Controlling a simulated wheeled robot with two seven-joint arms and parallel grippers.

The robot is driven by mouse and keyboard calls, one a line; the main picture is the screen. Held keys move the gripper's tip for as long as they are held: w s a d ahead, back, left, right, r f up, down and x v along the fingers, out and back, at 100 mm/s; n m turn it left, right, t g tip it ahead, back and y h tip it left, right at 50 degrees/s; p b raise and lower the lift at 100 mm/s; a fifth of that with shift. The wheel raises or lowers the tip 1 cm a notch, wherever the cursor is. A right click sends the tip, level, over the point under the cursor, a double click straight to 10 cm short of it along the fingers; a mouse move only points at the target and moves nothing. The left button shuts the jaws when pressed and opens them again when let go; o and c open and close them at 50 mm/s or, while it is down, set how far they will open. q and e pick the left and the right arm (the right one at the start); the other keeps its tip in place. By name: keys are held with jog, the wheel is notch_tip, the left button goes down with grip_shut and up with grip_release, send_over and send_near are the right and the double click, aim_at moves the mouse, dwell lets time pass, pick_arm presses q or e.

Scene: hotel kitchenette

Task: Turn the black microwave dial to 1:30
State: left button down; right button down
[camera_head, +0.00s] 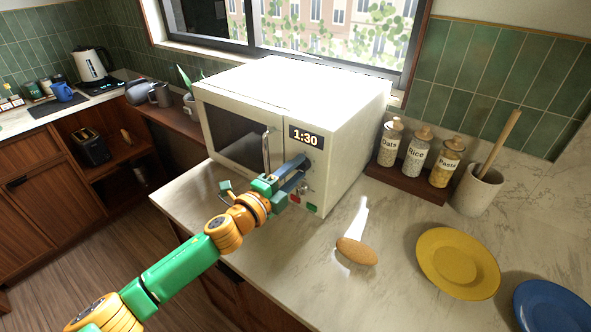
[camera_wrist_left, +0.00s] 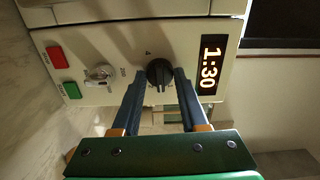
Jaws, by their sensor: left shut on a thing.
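The white microwave (camera_head: 340,150) stands on the marble counter. Its display (camera_head: 306,137) reads 1:30, also legible sideways in the left wrist view (camera_wrist_left: 209,65). The black dial (camera_wrist_left: 159,73) is on the control panel next to the display. My left gripper (camera_head: 303,163) reaches the panel below the display. In the left wrist view its two blue fingers (camera_wrist_left: 160,84) are closed on either side of the dial and grip it. In the head view the fingers mostly hide the dial. My right gripper is not in view.
A silver knob (camera_wrist_left: 99,74), a red button (camera_wrist_left: 57,57) and a green button (camera_wrist_left: 71,90) share the panel. The door handle (camera_head: 266,151) is close to my left gripper. Jars of oats (camera_head: 390,143), rice (camera_head: 417,154) and pasta (camera_head: 445,168) stand to the right. A wooden-handled brush or spatula (camera_head: 356,251) lies on the counter.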

pick_arm(q)
jog(key=shift+w+r+m, duration=0.1)
jog(key=shift+r+m, duration=0.15)
jog(key=shift+m, duration=0.05)
dwell(0.4)
jog(key=c, duration=0.6)
grip_release()
jog(key=shift+o, duration=0.9)
jog(key=shift+w+f, duration=0.15)
jog(key=shift+f, duration=0.05)
jog(key=v, duration=0.7)
jog(key=shift+b, duration=0.4)
